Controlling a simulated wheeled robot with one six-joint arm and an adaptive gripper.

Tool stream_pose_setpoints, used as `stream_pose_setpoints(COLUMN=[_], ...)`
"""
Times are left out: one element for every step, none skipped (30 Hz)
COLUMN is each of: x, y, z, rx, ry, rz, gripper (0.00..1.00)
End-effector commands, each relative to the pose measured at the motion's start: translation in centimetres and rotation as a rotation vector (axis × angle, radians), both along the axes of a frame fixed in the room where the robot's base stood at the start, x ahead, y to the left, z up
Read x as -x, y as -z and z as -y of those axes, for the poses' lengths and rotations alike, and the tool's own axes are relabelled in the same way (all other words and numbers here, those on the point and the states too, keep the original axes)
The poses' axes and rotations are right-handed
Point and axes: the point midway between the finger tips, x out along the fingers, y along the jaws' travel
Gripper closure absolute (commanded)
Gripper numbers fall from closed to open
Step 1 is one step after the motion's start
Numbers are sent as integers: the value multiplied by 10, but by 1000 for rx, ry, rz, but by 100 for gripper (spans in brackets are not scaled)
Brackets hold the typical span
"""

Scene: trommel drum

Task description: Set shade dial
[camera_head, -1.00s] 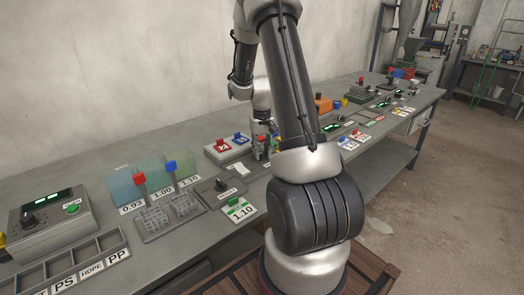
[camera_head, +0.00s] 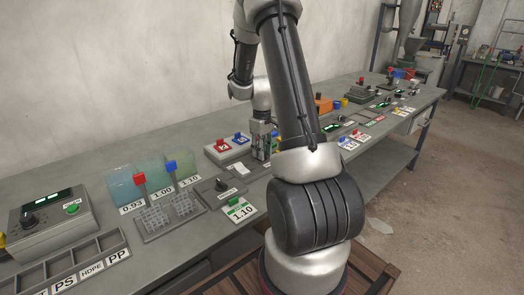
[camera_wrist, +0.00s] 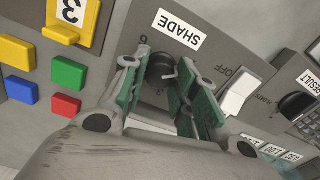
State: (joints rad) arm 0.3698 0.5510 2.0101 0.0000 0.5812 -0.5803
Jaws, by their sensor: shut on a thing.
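The black shade dial (camera_wrist: 159,68) sits on a grey panel in the wrist view, below an upside-down SHADE label (camera_wrist: 180,29). My gripper (camera_wrist: 163,60) has its green-padded fingers on either side of the dial and is shut on it. The fingers cover part of the dial, so its pointer setting cannot be read. In the head view my gripper (camera_head: 263,143) reaches down to the bench, and the dial is hidden there.
A white switch (camera_wrist: 239,92) marked OFF is close to the right finger. Yellow, green, blue and red blocks (camera_wrist: 67,73) lie to the left. Another black knob (camera_wrist: 296,105) is at the right. In the head view, a box with red and blue switches (camera_head: 227,148) stands left of my gripper.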

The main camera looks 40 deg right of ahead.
Motion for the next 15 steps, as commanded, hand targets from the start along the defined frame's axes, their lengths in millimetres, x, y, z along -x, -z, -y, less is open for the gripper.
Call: stream_pose_setpoints(x=[-2,-2,-2,-2,-2,-2,-2,-2,-2,-2,-2,-2,-2,-2,-2], y=[-1,-1,-1,-1,-1,-1,-1,-1,-1,-1,-1,-1,-1,-1,-1], z=[0,0,0,0,0,0,0,0,0,0,0,0,0,0,0], rx=[2,2,2,2,2,2,2,2,2,2,2,2,2,2,1], ry=[-4,-5,-6,-6,-6,-7,-6,-6,-6,-6,-6,-6,-6,-6,-6], rz=[5,5,5,5,5,5,5,5,5,5,5,5,5,5,4], gripper=[95,95,95,95,95,95,95,95,95,95,95,95,66,60,53])
